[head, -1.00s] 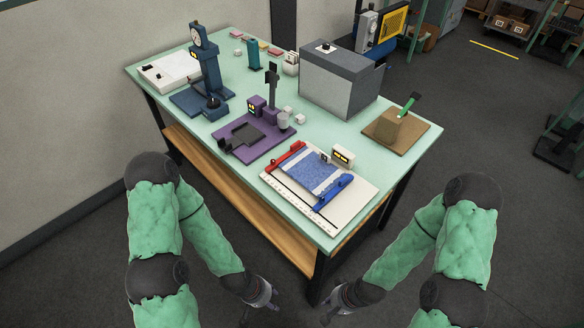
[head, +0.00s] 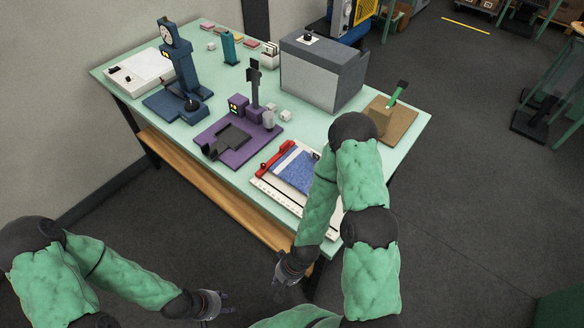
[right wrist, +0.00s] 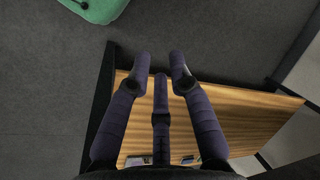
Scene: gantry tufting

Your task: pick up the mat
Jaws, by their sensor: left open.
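The blue mat (head: 296,171) lies on a white board (head: 267,187) at the front of the table. In the head view my right arm covers its right part. My left gripper (head: 221,304) is open and empty, low over the floor in front of the table, well away from the mat. My right gripper (head: 280,279) is below the tabletop's front edge, apart from the mat. The right wrist view shows its fingers (right wrist: 160,57) spread with nothing between them.
A red bar (head: 276,158) lies along the board's left side. A wooden shelf (head: 205,184) runs beneath the tabletop.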

